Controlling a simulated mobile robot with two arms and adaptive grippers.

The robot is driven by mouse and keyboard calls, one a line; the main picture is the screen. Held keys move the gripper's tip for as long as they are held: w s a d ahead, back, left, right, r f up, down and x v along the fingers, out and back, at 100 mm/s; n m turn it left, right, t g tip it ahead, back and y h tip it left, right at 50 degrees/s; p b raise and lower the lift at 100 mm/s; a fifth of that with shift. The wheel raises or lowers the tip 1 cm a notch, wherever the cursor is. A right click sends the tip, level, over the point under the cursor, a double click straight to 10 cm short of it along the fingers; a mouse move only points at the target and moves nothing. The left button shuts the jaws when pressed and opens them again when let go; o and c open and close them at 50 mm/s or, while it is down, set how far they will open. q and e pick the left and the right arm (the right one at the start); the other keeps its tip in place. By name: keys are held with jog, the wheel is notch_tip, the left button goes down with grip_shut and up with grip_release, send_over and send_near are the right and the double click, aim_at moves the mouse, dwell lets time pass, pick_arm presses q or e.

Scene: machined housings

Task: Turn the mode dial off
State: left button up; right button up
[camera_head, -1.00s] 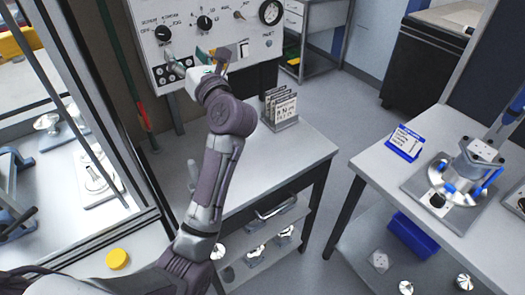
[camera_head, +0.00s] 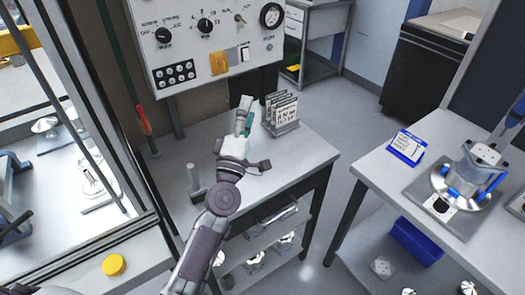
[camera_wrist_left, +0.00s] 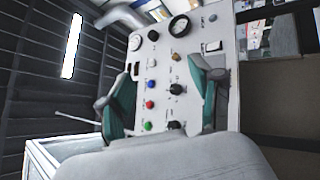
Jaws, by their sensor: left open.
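The white control panel (camera_head: 215,72) stands at the back of the bench. Two black dials also show in the left wrist view, one higher (camera_wrist_left: 176,89) and one lower (camera_wrist_left: 175,126). My left gripper (camera_head: 244,117) is open and empty, in front of and below the panel, apart from the dials. In the left wrist view its teal-padded fingers (camera_wrist_left: 165,90) frame the panel. My right gripper is not in view.
A round gauge (camera_head: 271,14), toggle and white switch (camera_head: 245,53) are on the panel. A card rack (camera_head: 282,112) stands on the bench right of my gripper. A second table (camera_head: 378,175) is at right, with open floor between.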

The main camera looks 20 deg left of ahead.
pick_arm(q)
jog(key=s+d+f+m+g+h, duration=0.1)
jog(key=d+f+m+g+h, duration=0.2)
jog(key=f+m, duration=0.4)
notch_tip(320, 180, down, 3)
jog(key=shift+s+d+r+g+h, duration=0.2)
jog(key=shift+s+d+g+h, duration=0.15)
jog(key=shift+d+h, duration=0.35)
jog(key=shift+a, duration=0.1)
